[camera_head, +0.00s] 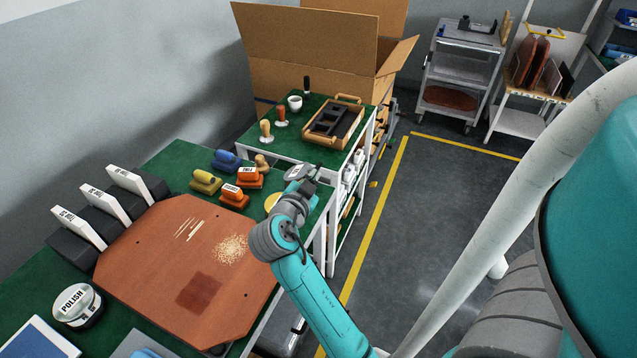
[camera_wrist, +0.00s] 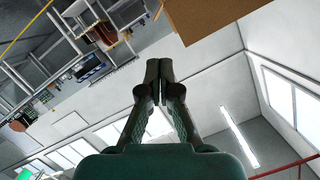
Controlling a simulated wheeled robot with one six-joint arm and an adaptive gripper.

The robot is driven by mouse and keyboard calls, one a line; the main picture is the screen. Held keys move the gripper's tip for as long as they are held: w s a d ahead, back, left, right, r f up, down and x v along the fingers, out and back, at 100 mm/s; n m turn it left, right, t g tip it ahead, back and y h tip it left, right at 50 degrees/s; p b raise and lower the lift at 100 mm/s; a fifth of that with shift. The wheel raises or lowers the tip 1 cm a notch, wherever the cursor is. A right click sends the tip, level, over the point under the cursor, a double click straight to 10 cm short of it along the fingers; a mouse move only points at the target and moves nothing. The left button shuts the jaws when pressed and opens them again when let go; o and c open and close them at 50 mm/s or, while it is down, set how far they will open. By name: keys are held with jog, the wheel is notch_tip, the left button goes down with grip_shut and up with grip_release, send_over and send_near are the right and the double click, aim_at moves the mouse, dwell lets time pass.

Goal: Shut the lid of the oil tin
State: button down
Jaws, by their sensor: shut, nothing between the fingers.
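The oil tin (camera_head: 272,203) is on the green bench beyond the wooden board, partly hidden behind my arm; its yellowish round inside shows. A pale grey disc with dark lettering, apparently its lid (camera_head: 293,173), stands raised behind it, too small to read. My gripper (camera_head: 316,172) is just right of the lid in the head view; I cannot tell whether it touches it. In the wrist view my gripper (camera_wrist: 158,68) has its fingers together with nothing between them. Neither tin nor lid shows in the wrist view.
Orange, blue and yellow handled blocks (camera_head: 235,195) stand left of the tin. A reddish-brown board (camera_head: 150,270) with light scratches and powder covers the bench's middle. A white polish tin (camera_head: 77,303) is at lower left. A wooden tray (camera_head: 352,135) sits on the farther bench. Floor at right is clear.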

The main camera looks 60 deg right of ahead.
send_over(318, 168)
jog(key=s+a, duration=0.2)
jog(key=s, duration=0.1)
jog(key=f, duration=0.2)
jog(key=shift+w+f, duration=0.4)
jog(key=shift+f, duration=0.2)
jog(key=shift+w+f, duration=0.35)
jog(key=shift+f, duration=0.25)
jog(key=shift+w+f, duration=0.25)
jog(key=shift+f, duration=0.3)
jog(key=shift+s+d+f, duration=0.1)
jog(key=shift+s+f, duration=0.4)
jog(key=shift+f, duration=0.3)
